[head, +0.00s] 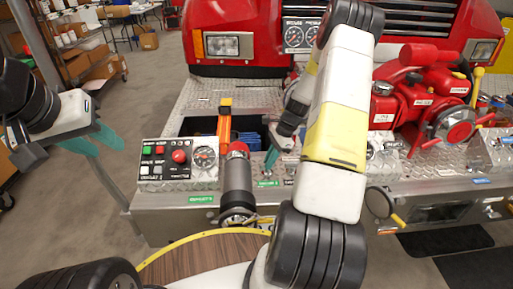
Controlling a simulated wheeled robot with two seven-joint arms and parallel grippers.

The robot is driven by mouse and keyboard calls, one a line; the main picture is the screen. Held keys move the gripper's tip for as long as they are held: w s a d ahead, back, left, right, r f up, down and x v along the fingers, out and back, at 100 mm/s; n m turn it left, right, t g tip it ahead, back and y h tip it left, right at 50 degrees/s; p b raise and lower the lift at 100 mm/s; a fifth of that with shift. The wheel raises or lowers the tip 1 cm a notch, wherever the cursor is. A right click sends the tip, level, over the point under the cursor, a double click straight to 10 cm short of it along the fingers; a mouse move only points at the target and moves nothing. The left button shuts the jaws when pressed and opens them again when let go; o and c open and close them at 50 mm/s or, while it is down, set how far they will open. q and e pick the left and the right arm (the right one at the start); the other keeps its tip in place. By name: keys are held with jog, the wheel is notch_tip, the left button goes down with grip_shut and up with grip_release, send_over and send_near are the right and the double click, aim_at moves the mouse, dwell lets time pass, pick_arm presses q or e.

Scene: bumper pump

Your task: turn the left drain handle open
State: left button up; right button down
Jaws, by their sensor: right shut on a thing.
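The left drain handle is a small metal lever on the bumper's diamond plate, just above a green label (268,183); it is mostly hidden at the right fingertips. My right gripper (272,160) reaches down there from above, its teal fingers shut on the handle. How far the handle is turned cannot be told. My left gripper (100,141) hangs in the air at the left, away from the bumper, its teal fingers apart and empty.
A control panel (178,164) with a red knob and gauge sits left of the handle. A thick dark hose fitting (238,180) stands between them. An open bumper well (250,138) lies behind. A red pump (425,100) is at the right. Shelves with boxes stand far left.

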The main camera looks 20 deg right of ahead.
jog(key=n, duration=0.2)
jog(key=n+g, duration=0.1)
jog(key=shift+w+n, duration=0.2)
jog(key=shift+n, duration=0.2)
jog(key=n+g+h, duration=0.1)
jog(key=n, duration=0.2)
jog(key=shift+w+n+g, duration=0.1)
jog(key=shift+n+g, duration=0.2)
jog(key=n+g+h, duration=0.1)
jog(key=n, duration=0.3)
jog(key=shift+a, duration=0.2)
jog(key=shift+w+n+g+h, duration=0.1)
jog(key=shift+n+g+h, duration=0.4)
jog(key=shift+n, duration=1.4)
jog(key=shift+h, duration=0.3)
jog(key=c, duration=1.5)
grip_release()
jog(key=shift+r, duration=0.1)
